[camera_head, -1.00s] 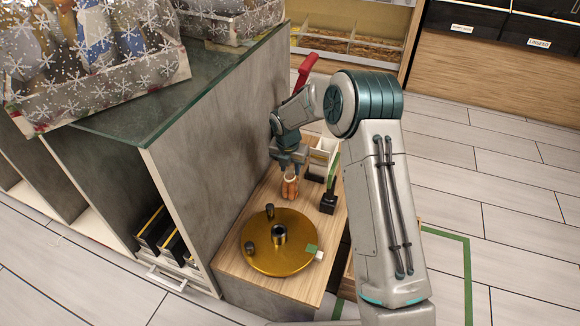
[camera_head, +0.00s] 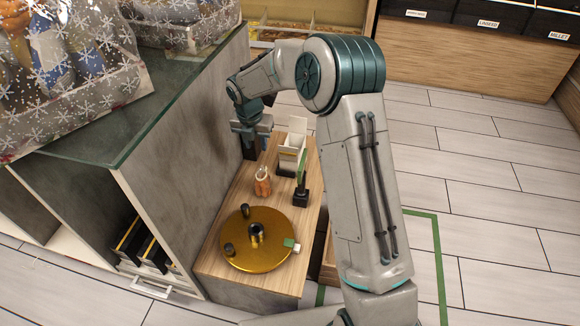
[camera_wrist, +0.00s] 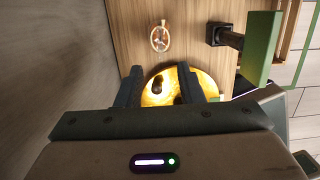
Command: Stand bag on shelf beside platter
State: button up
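The bag (camera_head: 262,181), a small orange-brown pouch gathered at its top, stands on the wooden shelf (camera_head: 276,204). It is just behind the round gold platter (camera_head: 275,256) and apart from it. In the wrist view the bag (camera_wrist: 160,38) shows from above, clear of my fingers. The platter (camera_wrist: 152,97) shows partly between and behind them. My gripper (camera_head: 250,153) is above the far part of the shelf, behind the bag. In the wrist view my gripper (camera_wrist: 158,82) has its two fingers apart with nothing between them.
A white open box (camera_head: 291,152) and a black-based stand with a green panel (camera_head: 301,192) are on the shelf's right side. A tall grey cabinet wall (camera_head: 185,170) borders its left. Snowflake-wrapped hampers (camera_head: 75,75) sit on the glass top.

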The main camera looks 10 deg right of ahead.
jog(key=s+d+r+m, duration=0.4)
jog(key=s+r+m, duration=0.1)
jog(key=s+m, duration=0.3)
jog(key=s+d+r+m, duration=0.5)
jog(key=s+m, duration=0.2)
jog(key=s, duration=0.1)
jog(key=s+d+m, duration=0.2)
jog(key=s+m, duration=0.6)
jog(key=s+d+r+m, duration=0.1)
jog(key=s+d+m, duration=0.1)
jog(key=s+m, duration=0.6)
jog(key=shift+s+d+y, duration=0.15)
jog(key=shift+s+y, duration=0.15)
jog(key=shift+s, duration=0.45)
